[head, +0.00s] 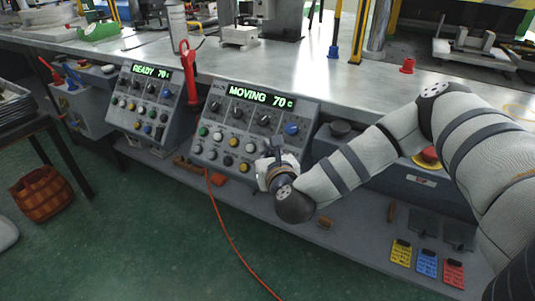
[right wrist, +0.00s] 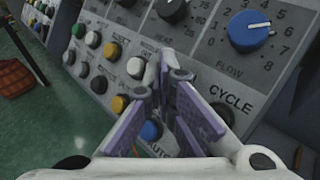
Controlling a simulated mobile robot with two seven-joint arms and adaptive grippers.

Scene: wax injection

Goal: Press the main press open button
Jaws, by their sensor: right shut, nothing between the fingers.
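The main press panel (head: 254,128) faces me in the head view, its display reading "MOVING 70 c". It carries rows of knobs and white, green, black, yellow and blue buttons. I cannot read which button is the open one. My right gripper (head: 276,150) is at the panel's lower right, shut and empty. In the right wrist view its purple-padded fingers (right wrist: 166,78) are close in front of the panel, near a white button (right wrist: 136,67) and a yellow button (right wrist: 120,103). A blue button (right wrist: 151,130) shows between the fingers. I cannot tell whether the fingertips touch the panel. My left gripper is out of view.
A second panel (head: 145,105) reading "READY 70 c" stands to the left. A blue knob (right wrist: 250,31) labelled FLOW is close to my fingers. A red mushroom button (head: 428,157) is beneath my arm. An orange cable (head: 222,222) hangs to the green floor.

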